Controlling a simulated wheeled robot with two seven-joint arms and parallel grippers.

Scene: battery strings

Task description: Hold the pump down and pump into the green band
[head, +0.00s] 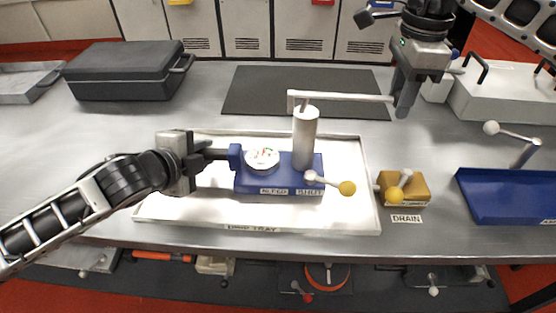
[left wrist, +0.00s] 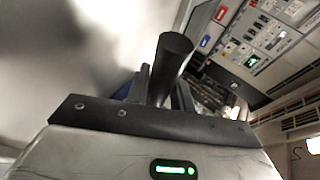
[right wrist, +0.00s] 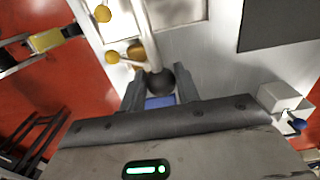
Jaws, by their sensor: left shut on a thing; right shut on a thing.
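The pump has a blue base (head: 284,187), a pale upright cylinder (head: 306,140) and a long pale lever (head: 345,97) reaching right. A round dial (head: 262,158) with red and green marks sits on the base; its needle is too small to read. My left gripper (head: 222,155) is shut on a dark bar (left wrist: 172,60) at the base's left end. My right gripper (head: 404,98) is shut on the dark knob (right wrist: 161,82) at the lever's end. The lever lies about level. A yellow-knobbed valve handle (head: 346,188) sticks out right of the base, by the SHUT label.
The pump stands in a white drip tray (head: 158,212). A yellow drain block (head: 410,183) is right of the tray, and a blue tray (head: 500,200) with a handle lies farther right. A black case (head: 125,72) and dark mat (head: 250,90) are behind.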

